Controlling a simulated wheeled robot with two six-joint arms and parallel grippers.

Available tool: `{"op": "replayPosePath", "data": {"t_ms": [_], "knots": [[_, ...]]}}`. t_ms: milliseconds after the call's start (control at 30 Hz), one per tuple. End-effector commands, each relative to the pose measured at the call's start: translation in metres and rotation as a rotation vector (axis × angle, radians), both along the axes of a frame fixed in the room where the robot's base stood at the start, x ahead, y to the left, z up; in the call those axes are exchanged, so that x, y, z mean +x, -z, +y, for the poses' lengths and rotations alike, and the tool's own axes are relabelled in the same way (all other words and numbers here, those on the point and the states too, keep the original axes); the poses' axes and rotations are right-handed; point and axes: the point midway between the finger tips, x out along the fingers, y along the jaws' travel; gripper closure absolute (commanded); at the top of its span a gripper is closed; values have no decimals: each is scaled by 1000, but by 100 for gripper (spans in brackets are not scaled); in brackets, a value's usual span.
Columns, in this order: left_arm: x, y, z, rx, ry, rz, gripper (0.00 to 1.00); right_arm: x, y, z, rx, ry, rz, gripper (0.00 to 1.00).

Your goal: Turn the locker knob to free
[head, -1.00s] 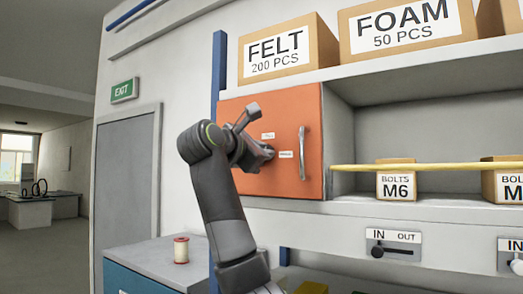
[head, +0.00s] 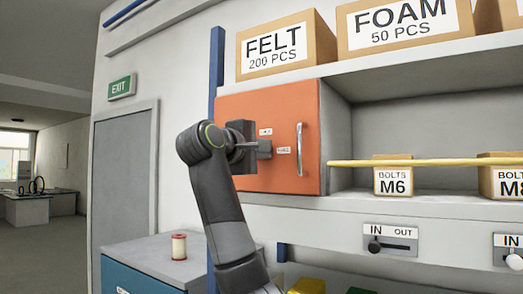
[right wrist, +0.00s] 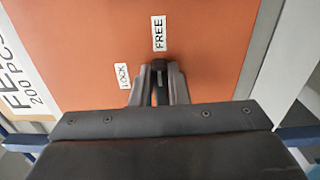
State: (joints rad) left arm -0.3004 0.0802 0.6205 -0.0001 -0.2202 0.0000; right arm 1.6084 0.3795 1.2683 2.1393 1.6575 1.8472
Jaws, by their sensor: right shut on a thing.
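The orange locker door (head: 262,102) is closed, with a vertical metal handle (head: 299,150) near its right edge. My right gripper (head: 264,149) is at the door face, just left of the FREE label (head: 284,150) and below the LOCK label (head: 265,132). In the right wrist view my gripper (right wrist: 159,88) is shut on the dark knob (right wrist: 159,66), whose end shows between the fingertips. The knob lines up with the FREE label (right wrist: 159,33); the LOCK label (right wrist: 122,76) is off to the left. In the head view the gripper mostly hides the knob. My left gripper is not in view.
A yellow bar (head: 430,163) crosses the open shelf right of the locker, in front of the bolt boxes (head: 393,177). FELT (head: 272,50) and FOAM boxes stand above. A spool (head: 179,247) stands on the cabinet lower left. IN/OUT sliders (head: 390,241) are below the shelf.

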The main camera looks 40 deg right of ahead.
Motion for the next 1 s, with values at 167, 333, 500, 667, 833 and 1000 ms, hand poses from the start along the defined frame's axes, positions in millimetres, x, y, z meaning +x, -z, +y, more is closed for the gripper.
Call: {"op": "replayPosePath", "data": {"t_ms": [167, 333, 500, 667, 833, 1000], "knots": [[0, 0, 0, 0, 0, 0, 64, 0, 1, 0, 19, 0, -42, 100], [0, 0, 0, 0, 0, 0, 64, 0, 1, 0, 25, 0, -57, 100], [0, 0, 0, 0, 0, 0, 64, 0, 1, 0, 25, 0, -59, 100], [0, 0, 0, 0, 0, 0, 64, 0, 2, 0, 25, 0, -59, 100], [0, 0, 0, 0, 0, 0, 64, 0, 2, 0, 25, 0, -58, 66], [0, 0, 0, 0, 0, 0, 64, 0, 1, 0, 25, 0, -57, 64]]}}
